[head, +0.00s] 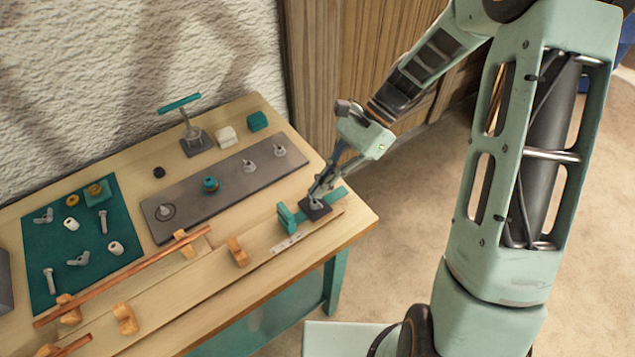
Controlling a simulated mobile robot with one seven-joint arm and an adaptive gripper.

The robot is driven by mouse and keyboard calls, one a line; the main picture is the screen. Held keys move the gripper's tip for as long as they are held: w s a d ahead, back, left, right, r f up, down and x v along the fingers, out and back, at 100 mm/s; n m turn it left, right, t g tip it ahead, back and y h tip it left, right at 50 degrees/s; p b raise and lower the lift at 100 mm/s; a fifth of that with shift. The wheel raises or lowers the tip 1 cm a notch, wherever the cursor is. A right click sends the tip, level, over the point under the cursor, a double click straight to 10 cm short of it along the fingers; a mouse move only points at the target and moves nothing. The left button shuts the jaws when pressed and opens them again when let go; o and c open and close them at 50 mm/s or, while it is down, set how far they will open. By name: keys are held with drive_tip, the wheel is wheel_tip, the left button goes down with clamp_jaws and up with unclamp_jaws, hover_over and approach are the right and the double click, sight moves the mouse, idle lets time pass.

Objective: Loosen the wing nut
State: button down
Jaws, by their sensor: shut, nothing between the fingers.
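My gripper (321,190) reaches down at the right end of the workbench, its fingers pointing at a small dark square block (315,209) on a teal fixture (286,217). A small grey part shows on the block right at my fingertips; it may be the wing nut, but the fingers partly cover it. I cannot tell whether they touch it. The fingers are shut with nothing between them. Two loose grey winged pieces, like wing nuts, lie on the teal mat at the left: an upper one (44,215) and a lower one (78,260).
A grey plate (210,200) with several posts lies behind the fixture. The teal mat (90,285) holds bolts and white nuts. A copper rod (120,276) rests on wooden supports along the front. A teal T-handled stand (190,130) rises at the back.

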drive_tip(key=shift+a+n+g+h, duration=0.15)
drive_tip(key=shift+n+g+h, duration=0.15)
drive_tip(key=shift+n, duration=0.2)
